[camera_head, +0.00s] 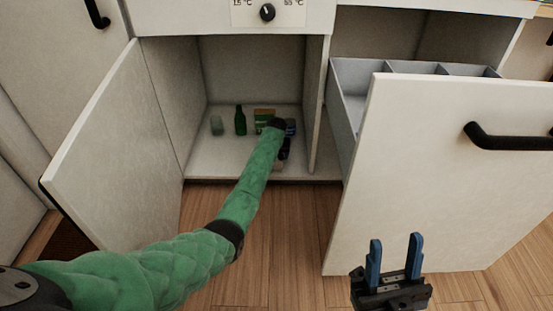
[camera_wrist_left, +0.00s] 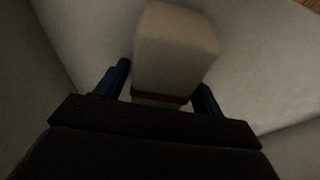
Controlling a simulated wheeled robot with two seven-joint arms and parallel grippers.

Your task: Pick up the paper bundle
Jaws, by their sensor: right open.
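In the left wrist view, a pale beige block with a brown band, which looks like the paper bundle (camera_wrist_left: 175,45), lies between the two blue fingers of my left gripper (camera_wrist_left: 160,92). The fingers are apart, with a narrow gap at the bundle's left side. In the head view my green left arm reaches into the open lower cabinet and largely hides this gripper and the bundle. My right gripper (camera_head: 394,256) is open and empty in front of the pulled-out drawer, at the bottom right.
The open drawer (camera_head: 430,190) juts out at right.

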